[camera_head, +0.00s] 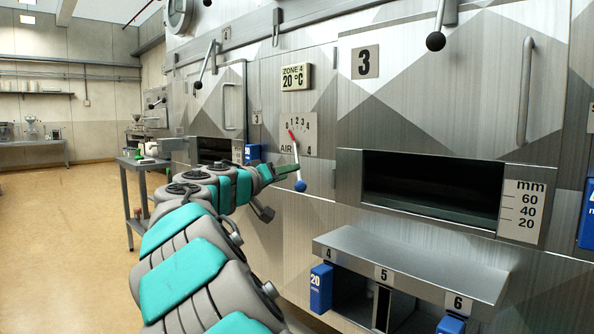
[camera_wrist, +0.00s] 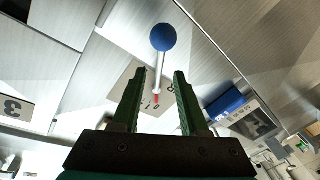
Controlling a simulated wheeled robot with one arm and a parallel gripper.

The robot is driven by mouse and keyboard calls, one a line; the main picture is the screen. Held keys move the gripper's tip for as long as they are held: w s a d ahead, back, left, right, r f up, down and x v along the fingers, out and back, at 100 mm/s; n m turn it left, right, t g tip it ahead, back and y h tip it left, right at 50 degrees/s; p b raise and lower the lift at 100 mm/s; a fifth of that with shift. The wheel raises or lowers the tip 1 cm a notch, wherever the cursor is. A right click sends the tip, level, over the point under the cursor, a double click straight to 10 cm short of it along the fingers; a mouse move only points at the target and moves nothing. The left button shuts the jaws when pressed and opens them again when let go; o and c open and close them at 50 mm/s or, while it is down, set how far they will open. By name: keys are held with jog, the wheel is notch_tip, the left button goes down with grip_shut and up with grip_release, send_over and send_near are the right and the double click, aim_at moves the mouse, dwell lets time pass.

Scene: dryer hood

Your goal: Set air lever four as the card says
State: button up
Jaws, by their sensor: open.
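Air lever four has a blue ball knob (camera_head: 300,186) hanging low, a pale rod and a red pointer tip. The tip lies at the low left end of the 0 to 4 scale on the AIR 4 plate (camera_head: 312,143), near 0 or 1. My gripper (camera_head: 288,170) is open beside the rod, just above the knob. In the wrist view, the rod runs between the open fingers of my gripper (camera_wrist: 162,73), and the blue knob (camera_wrist: 162,37) shows beyond their tips. I cannot tell if they touch it. I cannot make out a card with a setting.
A ZONE 4 display (camera_head: 296,77) reads 20 °C above the plate. A dark slot (camera_head: 432,187) with an mm scale (camera_head: 522,211) is to the right, above a protruding shelf (camera_head: 410,262). Blue blocks (camera_head: 321,288) hang below. Black-knobbed levers (camera_head: 435,41) are above. Open floor lies left.

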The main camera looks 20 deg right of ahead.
jog(key=p+x, duration=0.1)
jog(key=x, duration=0.4)
jog(key=shift+w+d, duration=0.15)
jog(key=shift+d, duration=0.25)
grip_shut()
dwell(1.1)
